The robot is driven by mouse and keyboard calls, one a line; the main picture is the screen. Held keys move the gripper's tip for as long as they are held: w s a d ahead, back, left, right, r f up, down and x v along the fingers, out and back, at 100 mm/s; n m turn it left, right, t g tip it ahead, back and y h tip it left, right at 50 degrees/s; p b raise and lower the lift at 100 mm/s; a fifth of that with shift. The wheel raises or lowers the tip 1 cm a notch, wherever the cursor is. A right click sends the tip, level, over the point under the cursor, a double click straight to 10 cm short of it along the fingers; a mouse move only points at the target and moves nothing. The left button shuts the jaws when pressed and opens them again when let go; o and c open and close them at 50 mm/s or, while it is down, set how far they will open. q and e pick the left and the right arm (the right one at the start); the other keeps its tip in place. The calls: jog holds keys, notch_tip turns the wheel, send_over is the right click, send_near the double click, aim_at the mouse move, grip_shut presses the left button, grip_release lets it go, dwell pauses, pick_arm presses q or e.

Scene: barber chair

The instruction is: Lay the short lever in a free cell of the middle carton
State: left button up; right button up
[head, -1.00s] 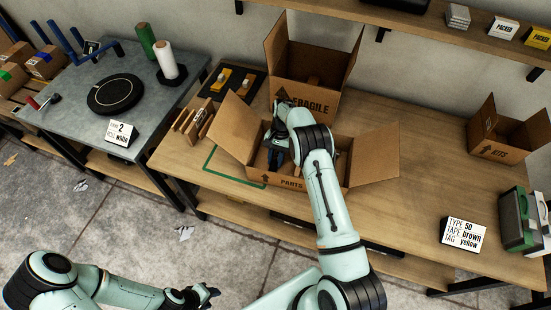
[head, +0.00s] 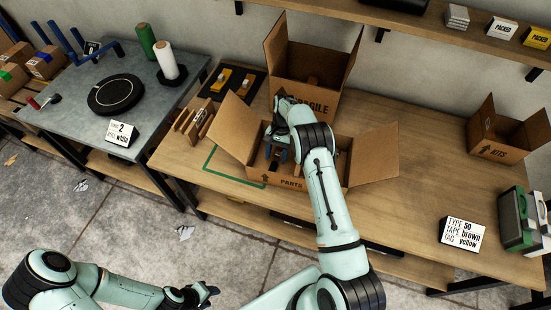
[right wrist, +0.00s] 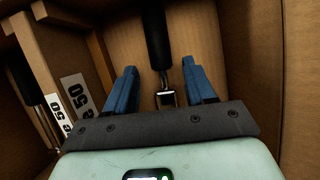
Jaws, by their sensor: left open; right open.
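The carton marked PARTS (head: 240,169) stands on the bench with its flaps spread. My right gripper (head: 277,154) reaches down into it, open. In the right wrist view, a lever with a black handle (right wrist: 157,42) and a metal end lies in a cardboard cell. Its metal end is between the two apart blue fingers of my right gripper (right wrist: 160,85). A second black-handled lever (right wrist: 22,75) lies in the cell to the left, behind a divider. My left gripper (head: 203,293) is open and empty, low over the floor, away from the bench.
A taller carton marked FRAGILE (head: 305,70) stands right behind, and a KITS carton (head: 497,147) at the right. A wooden rack (head: 195,121) and a dark board with yellow-handled pieces (head: 231,84) are to the left. The bench (head: 425,155) is clear between the PARTS and KITS cartons.

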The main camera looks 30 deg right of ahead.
pick_arm(q)
jog(key=shift+w+r+p, duration=0.4)
jog(key=shift+w+r, duration=0.3)
jog(key=shift+w, duration=0.25)
pick_arm(e)
jog(key=v, duration=1)
jog(key=shift+w, duration=0.1)
pick_arm(q)
jog(key=shift+s, duration=0.1)
pick_arm(e)
jog(key=shift+a+f, duration=0.1)
